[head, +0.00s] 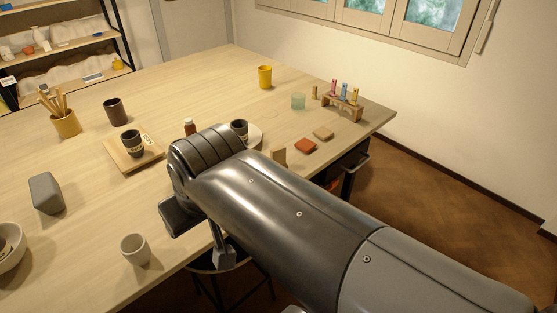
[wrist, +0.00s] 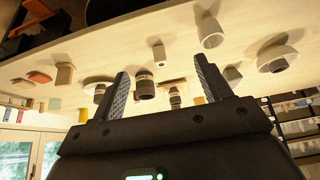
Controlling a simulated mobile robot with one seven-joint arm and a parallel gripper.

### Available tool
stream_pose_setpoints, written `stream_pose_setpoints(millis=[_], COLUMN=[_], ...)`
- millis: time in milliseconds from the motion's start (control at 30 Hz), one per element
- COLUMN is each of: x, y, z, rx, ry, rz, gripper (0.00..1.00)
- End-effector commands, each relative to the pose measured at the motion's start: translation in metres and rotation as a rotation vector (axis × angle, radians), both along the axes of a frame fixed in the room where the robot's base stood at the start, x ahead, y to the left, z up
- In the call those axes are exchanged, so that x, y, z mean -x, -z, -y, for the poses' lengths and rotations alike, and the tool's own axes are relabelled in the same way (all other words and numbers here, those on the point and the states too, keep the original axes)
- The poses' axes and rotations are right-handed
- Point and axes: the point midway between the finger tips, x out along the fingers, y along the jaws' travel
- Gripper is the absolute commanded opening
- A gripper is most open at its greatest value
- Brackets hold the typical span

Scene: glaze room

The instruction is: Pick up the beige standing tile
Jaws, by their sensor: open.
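An orange tile (head: 305,145) and a flat beige tile (head: 323,133) lie beyond the standing tile. A pale cup (head: 135,248) and a grey block (head: 46,193) are at the left.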

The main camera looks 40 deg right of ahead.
Motion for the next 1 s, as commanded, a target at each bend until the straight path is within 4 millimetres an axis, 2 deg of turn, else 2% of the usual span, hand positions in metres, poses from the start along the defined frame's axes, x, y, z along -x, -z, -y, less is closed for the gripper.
stream_pose_setpoints(millis=[200,433,667,767,867,1000], x=[-0.001,-0.001,-0.039,-0.059,-0.079,-0.105], y=[-0.087,-0.166,-0.177,-0.181,-0.184,-0.185], z=[0.000,0.000,0.032,0.053,0.081,0.131], rx=[0.000,0.000,0.016,0.021,0.024,0.021], ry=[0.000,0.000,0.053,0.076,0.102,0.138], rz=[0.009,0.005,-0.030,-0.045,-0.060,-0.079], gripper=[0.71,0.71,0.71,0.71,0.71,0.71])
